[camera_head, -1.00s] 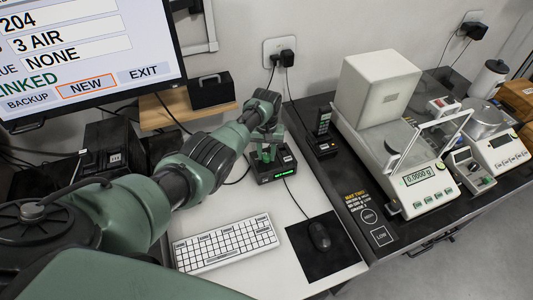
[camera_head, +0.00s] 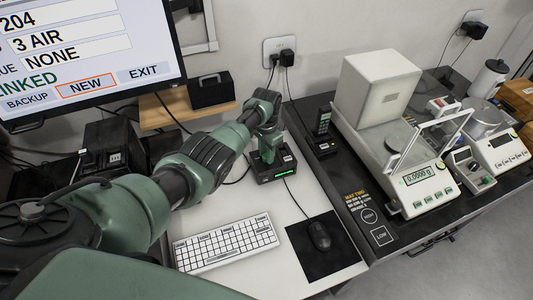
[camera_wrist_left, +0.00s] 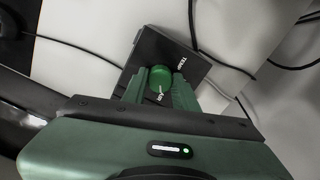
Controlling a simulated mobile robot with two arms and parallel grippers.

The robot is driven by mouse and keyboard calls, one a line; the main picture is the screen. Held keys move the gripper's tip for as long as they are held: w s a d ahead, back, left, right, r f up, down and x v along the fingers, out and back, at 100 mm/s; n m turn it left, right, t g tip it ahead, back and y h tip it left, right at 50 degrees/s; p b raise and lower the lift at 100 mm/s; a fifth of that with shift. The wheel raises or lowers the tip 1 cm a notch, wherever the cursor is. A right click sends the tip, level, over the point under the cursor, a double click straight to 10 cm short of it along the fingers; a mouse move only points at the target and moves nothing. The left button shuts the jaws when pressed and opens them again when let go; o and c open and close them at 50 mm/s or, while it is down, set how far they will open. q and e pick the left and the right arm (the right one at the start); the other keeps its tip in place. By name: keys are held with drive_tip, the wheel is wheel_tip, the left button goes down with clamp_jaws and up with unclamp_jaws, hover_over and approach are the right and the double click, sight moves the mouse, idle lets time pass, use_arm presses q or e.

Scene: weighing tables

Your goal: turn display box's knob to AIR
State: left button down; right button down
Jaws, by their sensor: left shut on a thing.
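The display box (camera_head: 284,172) is a small black box with a lit green readout, on the white desk below the monitor. It also shows in the left wrist view (camera_wrist_left: 150,48), with white lettering that seems to read TEMP. Its green knob (camera_wrist_left: 160,76) has a pale pointer line directed toward the lower side of that picture; the small mark near its end is too small to read surely. My left gripper (camera_head: 267,152) reaches down over the box, its fingers shut on the knob from both sides. The fingers partly hide the box face. My right gripper is not in view.
A white keyboard (camera_head: 225,245) and a mouse (camera_head: 319,237) on a black pad lie in front of the box. A black handset in its cradle (camera_head: 323,145) stands to the right. A balance (camera_head: 415,180) sits farther right. The monitor (camera_head: 85,50) is at upper left. Cables run nearby.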

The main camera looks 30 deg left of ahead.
use_arm(q)
drive_tip(key=shift+w+r+m, duration=0.1)
drive_tip(key=shift+m, duration=0.3)
drive_tip(key=c, duration=1.1)
unclamp_jaws()
wheel_tip(320, 180, up, 8)
drive_tip(key=shift+f+p, duration=0.15)
drive_tip(key=shift+p, duration=0.3)
